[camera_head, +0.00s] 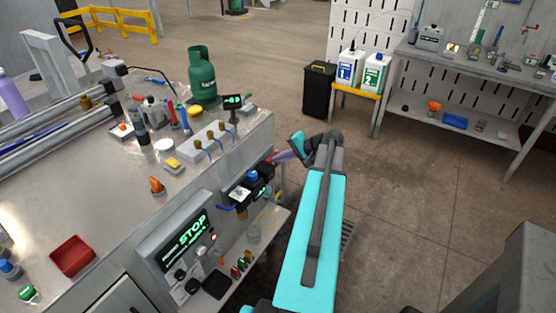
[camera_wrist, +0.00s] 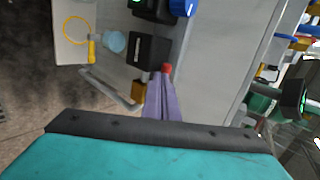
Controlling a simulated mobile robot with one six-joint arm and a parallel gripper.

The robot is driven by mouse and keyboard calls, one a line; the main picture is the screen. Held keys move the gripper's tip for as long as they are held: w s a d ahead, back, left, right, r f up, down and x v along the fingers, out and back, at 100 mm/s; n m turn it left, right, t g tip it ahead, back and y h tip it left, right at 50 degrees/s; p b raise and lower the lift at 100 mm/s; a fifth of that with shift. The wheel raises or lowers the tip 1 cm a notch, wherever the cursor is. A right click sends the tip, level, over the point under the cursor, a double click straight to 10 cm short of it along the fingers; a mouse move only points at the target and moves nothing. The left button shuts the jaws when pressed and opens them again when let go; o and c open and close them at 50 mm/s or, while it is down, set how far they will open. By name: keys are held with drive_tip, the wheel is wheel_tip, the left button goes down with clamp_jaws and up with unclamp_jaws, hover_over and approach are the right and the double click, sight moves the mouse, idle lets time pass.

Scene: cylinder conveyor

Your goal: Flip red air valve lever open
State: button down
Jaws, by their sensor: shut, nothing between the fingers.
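The red air valve lever (camera_wrist: 167,69) shows as a small red piece just beyond my fingertips in the wrist view. A brass-coloured fitting (camera_wrist: 138,89) is to its left, below a black block (camera_wrist: 149,49). My gripper (camera_wrist: 161,78) has its purple fingers together and empty, with the tips at or very near the red piece; I cannot tell if they touch. In the head view my gripper (camera_head: 280,156) points left at the bench's right end, near a small red spot (camera_head: 271,158). The fingers hide part of the valve in the wrist view.
A panel reading STOP (camera_head: 185,240) is on the bench front. Black units with a blue knob (camera_head: 252,176) are close to my gripper, above a lower shelf (camera_head: 262,240). A green gas cylinder (camera_head: 202,75) stands on the bench top.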

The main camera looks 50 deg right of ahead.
drive_tip(key=s+f+b+v, duration=0.1)
drive_tip(key=b+v, duration=0.1)
drive_tip(key=v, duration=1.1)
drive_tip(key=shift+s+a+f, duration=0.1)
drive_tip(key=shift+a, duration=0.05)
